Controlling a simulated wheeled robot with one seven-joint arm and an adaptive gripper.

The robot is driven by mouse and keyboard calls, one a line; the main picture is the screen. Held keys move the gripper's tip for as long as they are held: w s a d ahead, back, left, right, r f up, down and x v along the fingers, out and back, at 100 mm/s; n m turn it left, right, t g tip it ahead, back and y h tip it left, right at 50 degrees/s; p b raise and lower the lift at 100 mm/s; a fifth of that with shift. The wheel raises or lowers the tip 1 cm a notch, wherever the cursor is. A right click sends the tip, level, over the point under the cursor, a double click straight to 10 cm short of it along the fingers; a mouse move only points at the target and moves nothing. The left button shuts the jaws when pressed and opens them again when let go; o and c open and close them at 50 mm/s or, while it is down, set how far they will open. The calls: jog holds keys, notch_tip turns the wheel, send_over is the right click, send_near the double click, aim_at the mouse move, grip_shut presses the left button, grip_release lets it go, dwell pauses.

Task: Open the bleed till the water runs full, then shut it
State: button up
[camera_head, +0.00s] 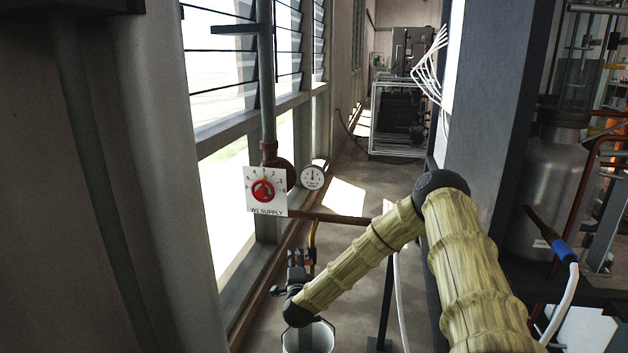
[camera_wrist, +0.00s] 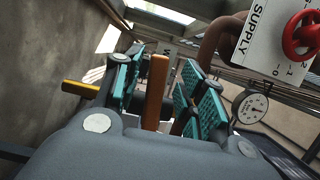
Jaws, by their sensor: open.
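A white W1 SUPPLY plate (camera_head: 280,207) with a red round knob (camera_head: 262,190) and a scale is on the pipework by the window. A round white gauge (camera_head: 312,177) sits beside it. A brass pipe (camera_head: 312,236) drops from the horizontal copper pipe. My gripper (camera_head: 300,262) is at its lower end, small and dark. In the wrist view my gripper (camera_wrist: 160,82) is open, with an orange-brown bar (camera_wrist: 157,90) between its teal pads; contact is unclear. A yellow bar (camera_wrist: 80,88) shows left of them. Which part is the bleed is unclear. No running water is visible.
A pale open container (camera_head: 308,342) stands below my gripper; its contents are unclear. A window wall runs along the left. A metal tank (camera_head: 547,190) stands at the right. A white-framed rack (camera_head: 400,118) is at the back, with open floor before it.

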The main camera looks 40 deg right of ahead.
jog(key=a+p+v, duration=0.1)
jog(key=v, duration=0.5)
dwell(0.4)
jog(key=shift+s+a, duration=0.15)
jog(key=shift+a, duration=0.1)
jog(key=v, duration=1.1)
jog(key=shift+s+a, duration=0.15)
jog(key=shift+s, duration=0.2)
jog(key=shift+c, duration=0.3)
